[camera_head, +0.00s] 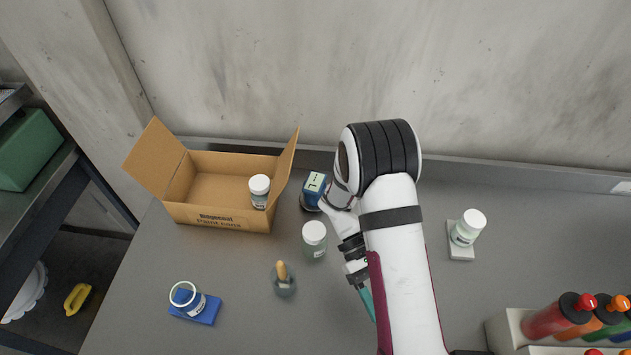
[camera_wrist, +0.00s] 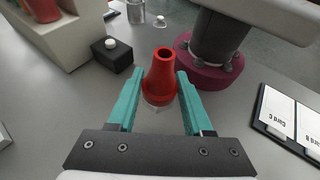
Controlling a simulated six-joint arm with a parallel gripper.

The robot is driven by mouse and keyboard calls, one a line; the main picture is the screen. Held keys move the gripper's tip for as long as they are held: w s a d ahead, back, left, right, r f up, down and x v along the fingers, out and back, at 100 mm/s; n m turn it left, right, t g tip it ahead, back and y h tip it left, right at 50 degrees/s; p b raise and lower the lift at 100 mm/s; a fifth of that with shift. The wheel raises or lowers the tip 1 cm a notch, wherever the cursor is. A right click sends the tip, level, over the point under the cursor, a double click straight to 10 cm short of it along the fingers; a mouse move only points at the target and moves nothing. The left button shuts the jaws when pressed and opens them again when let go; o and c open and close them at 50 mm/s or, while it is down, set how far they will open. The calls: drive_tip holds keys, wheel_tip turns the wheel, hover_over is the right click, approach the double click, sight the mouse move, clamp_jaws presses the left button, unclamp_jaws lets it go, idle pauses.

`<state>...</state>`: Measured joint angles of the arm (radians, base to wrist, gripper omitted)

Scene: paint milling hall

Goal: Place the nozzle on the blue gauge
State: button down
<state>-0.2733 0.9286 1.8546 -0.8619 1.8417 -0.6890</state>
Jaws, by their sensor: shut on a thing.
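My gripper (camera_wrist: 160,77) has teal fingers and is shut on a red, tapered nozzle (camera_wrist: 161,84) with an open top, upright in the wrist view. A pale curved edge shows just below the nozzle; I cannot tell what it is. In the head view only part of one teal finger (camera_head: 367,301) shows beside my arm, and the nozzle is hidden. The blue gauge (camera_head: 313,189) with a pale display stands on the grey table, just right of the cardboard box and left of my arm's upper part. The gauge is not in the wrist view.
An open cardboard box (camera_head: 191,212) holds a white-lidded jar. Other jars (camera_head: 314,234), a brush-like item (camera_head: 283,280) and a blue block (camera_head: 203,314) are on the table. A bottle rack (camera_head: 508,332) is at right. The wrist view shows a black box (camera_wrist: 112,58) and cards (camera_wrist: 273,108).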

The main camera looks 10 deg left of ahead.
drive_tip(key=w+a+r+m+t+y, duration=0.1)
drive_tip(key=w+a+m+y, duration=0.35)
drive_tip(key=m+y, duration=0.35)
drive_tip(key=w+a+m+t+y, duration=0.1)
drive_tip(key=w+a+m+y, duration=0.3)
drive_tip(key=a+m+y, duration=0.4)
drive_tip(key=w+d+r+m+t+y, duration=0.25)
drive_tip(key=w+r+m+t, duration=0.3)
drive_tip(key=w, duration=0.45)
drive_tip(key=w+d+r+m+t+y, duration=0.2)
drive_tip(key=w+d+r+m+t, duration=0.3)
drive_tip(key=w, duration=0.4)
drive_tip(key=t, duration=0.1)
hover_over(313, 181)
wheel_tip(313, 181, down, 7)
drive_tip(key=shift+r, duration=0.15)
drive_tip(key=shift+f, duration=1.9)
drive_tip(key=shift+c, duration=1.5)
unclamp_jaws()
drive_tip(key=shift+f, duration=0.1)
